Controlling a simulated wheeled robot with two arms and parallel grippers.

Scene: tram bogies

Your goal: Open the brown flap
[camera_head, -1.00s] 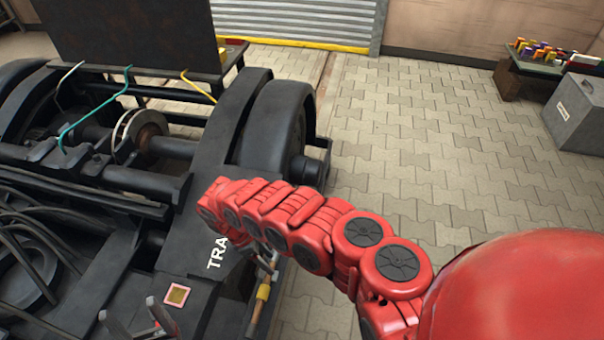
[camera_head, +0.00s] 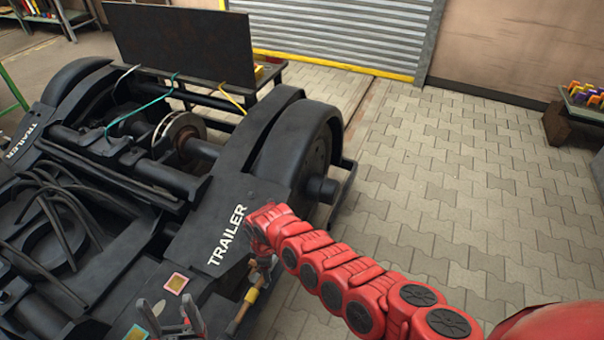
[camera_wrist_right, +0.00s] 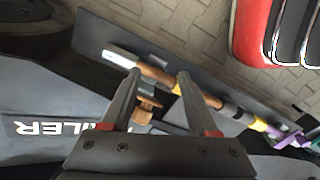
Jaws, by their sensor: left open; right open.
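A large dark brown-black panel (camera_head: 185,42) stands upright at the far end of the bogie in the head view; I cannot tell for certain if it is the brown flap. My left gripper (camera_head: 170,312) shows at the bottom edge, open and empty, far from the panel. My right arm reaches in from the right, its end beside the TRAILER lettering (camera_head: 227,235). My right gripper (camera_wrist_right: 158,88) is open in the right wrist view. A small brown piece (camera_wrist_right: 147,106) shows between its fingers, not visibly gripped; I cannot tell whether they touch it.
A hammer-like tool (camera_wrist_right: 170,84) with a wooden handle lies beyond the right fingertips. Bogie frame, wheel (camera_head: 300,155) and cables (camera_head: 60,200) surround the arms. Paved floor (camera_head: 430,150) at the right is clear. Small coloured square plates (camera_head: 177,283) lie near my left gripper.

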